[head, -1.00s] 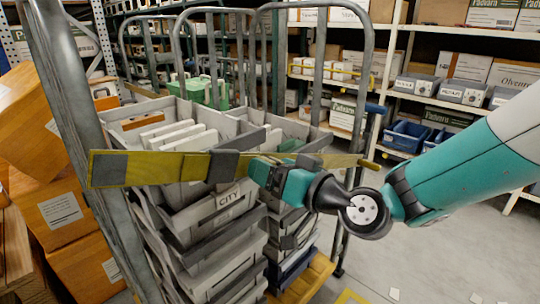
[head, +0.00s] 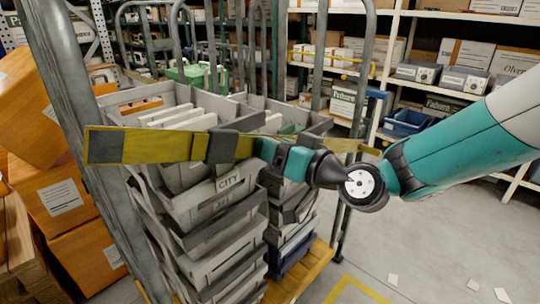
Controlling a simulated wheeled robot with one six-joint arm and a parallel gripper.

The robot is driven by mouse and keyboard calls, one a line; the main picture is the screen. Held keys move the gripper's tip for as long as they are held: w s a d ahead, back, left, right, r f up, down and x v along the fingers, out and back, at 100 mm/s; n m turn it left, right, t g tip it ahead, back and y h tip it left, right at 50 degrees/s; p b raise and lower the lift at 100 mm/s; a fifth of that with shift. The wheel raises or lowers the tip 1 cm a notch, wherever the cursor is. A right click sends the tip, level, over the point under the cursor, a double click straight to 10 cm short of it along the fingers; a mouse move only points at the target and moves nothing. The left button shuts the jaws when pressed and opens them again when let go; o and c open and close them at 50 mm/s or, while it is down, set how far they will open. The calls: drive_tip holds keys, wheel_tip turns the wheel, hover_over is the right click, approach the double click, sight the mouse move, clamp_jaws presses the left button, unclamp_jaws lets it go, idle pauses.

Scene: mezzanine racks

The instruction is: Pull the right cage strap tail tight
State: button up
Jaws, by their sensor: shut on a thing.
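A yellow strap (head: 165,144) with grey patches runs across the front of the roll cage, level with the top grey crates. A dark grey buckle or sleeve (head: 222,147) sits around it near my gripper. My gripper (head: 263,150) is shut on the strap just right of that dark piece; its fingertips are partly hidden. The strap shows again right of my gripper (head: 350,145), reaching toward the cage's right post. Its left end lies by the cage's left post (head: 62,110). I cannot tell how taut it is.
Stacked grey crates (head: 215,207), one labelled CITY, stand in the cage on a yellow base (head: 308,268). Orange boxes (head: 68,205) crowd the left. Shelves with cartons and blue bins (head: 408,122) stand behind at right. The floor at lower right is mostly clear, with a few paper scraps.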

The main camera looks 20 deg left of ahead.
drive_tip(key=w+b, duration=0.1)
drive_tip(key=w+d+f+b, duration=0.1)
drive_tip(key=w, duration=0.1)
drive_tip(key=w+d+f+b, duration=0.1)
drive_tip(key=shift+w, duration=0.4)
drive_tip(key=o, duration=1.2)
drive_tip(key=shift+w+f, duration=0.1)
drive_tip(key=shift+w, duration=0.05)
drive_tip(key=shift+o, duration=0.4)
drive_tip(key=b+v, duration=0.5)
drive_tip(key=v, duration=1.2)
drive_tip(key=shift+s+d, duration=0.2)
drive_tip(key=shift+s, duration=0.05)
